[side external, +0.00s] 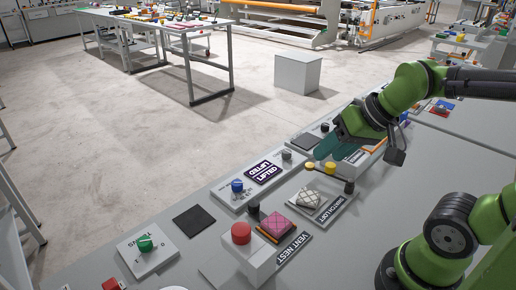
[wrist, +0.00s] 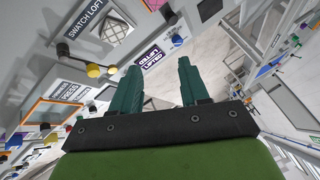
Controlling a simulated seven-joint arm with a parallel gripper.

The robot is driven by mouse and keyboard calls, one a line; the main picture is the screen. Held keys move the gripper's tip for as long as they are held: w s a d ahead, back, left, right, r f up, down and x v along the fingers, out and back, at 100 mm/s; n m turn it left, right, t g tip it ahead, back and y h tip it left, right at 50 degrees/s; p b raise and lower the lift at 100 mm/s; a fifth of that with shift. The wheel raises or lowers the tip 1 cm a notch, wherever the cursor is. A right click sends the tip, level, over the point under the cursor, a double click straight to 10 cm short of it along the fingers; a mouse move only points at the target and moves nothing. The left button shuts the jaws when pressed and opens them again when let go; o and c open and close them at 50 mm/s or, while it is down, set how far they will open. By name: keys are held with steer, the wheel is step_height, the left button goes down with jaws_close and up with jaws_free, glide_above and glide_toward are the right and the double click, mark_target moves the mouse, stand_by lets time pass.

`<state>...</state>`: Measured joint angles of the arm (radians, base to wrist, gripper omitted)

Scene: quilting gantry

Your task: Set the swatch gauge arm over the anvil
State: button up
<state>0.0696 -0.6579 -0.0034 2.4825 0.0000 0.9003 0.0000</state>
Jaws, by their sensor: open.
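The swatch station is a pale plate labelled SWATCH LOFT (side external: 333,208) with a cream quilted swatch (side external: 309,198) on it. Both also show at the upper left of the wrist view, the swatch (wrist: 118,32) beside its label. A dark post (side external: 349,187) stands at the plate's right edge, and a yellow knob (side external: 330,168) is just behind the plate. I cannot clearly tell the gauge arm or the anvil from these parts. My gripper (side external: 322,151) has teal fingers, open and empty, above and behind the station. In the wrist view its fingers (wrist: 158,66) stand apart with nothing between them.
A pink quilted pad (side external: 278,224) lies at the VENT NEST station, near a red button (side external: 241,233) on a white box. A blue knob (side external: 237,186) and a purple LIFTED display (side external: 264,172) stand left of the swatch station. A black square (side external: 194,220) lies flat on the bench.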

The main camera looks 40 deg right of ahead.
steer(key=w+d+f+m+g, duration=0.1)
steer(key=w+d+m, duration=0.1)
steer(key=d, duration=0.1)
steer(key=w+d+f+m+g, duration=0.1)
steer(key=w+d, duration=0.1)
steer(key=d, duration=0.1)
steer(key=w+d+f+m+g, duration=0.1)
steer(key=w+d+m, duration=0.1)
steer(key=w+d, duration=0.1)
steer(key=shift+d+f+m, duration=0.15)
steer(key=shift+d+m, duration=0.15)
steer(key=shift+d, duration=0.15)
jaws_close()
steer(key=w+d+f+m+g+y, duration=0.1)
steer(key=w+d+f+m, duration=0.2)
steer(key=d+m, duration=0.2)
steer(key=w+d+f+m+g+y, duration=0.1)
steer(key=w+d+f+m, duration=0.1)
steer(key=d+m, duration=0.3)
steer(key=shift+w+d+f+y, duration=0.4)
steer(key=shift+d, duration=1.4)
